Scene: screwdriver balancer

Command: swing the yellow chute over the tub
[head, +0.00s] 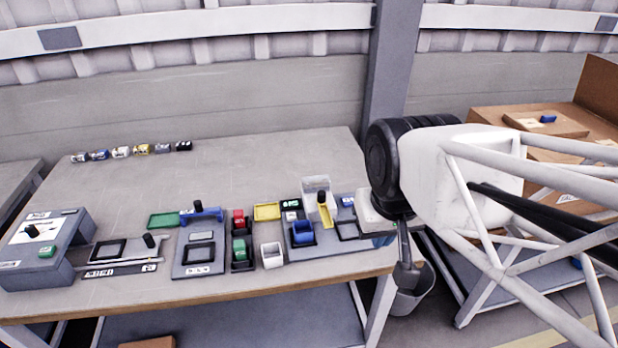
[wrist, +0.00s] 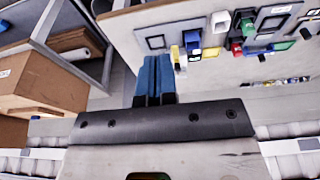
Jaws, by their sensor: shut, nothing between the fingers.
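The yellow chute (head: 325,213) stands on a grey base near the table's right front, beside a clear hopper. It also shows in the wrist view (wrist: 175,55). A blue tub (head: 303,233) sits in a black holder left of the chute; it shows in the wrist view too (wrist: 192,41). The chute's lower end is near the tub's right side; whether it overlaps the tub is unclear. My gripper (head: 384,240) is right of the chute, apart from it, near the table's right end. Its blue fingers (wrist: 153,76) are together and empty.
A white bin (head: 272,255) stands left of the tub. A yellow tray (head: 267,211) lies behind it. A square dark frame (head: 347,229) lies between chute and gripper. The table's back is mostly clear.

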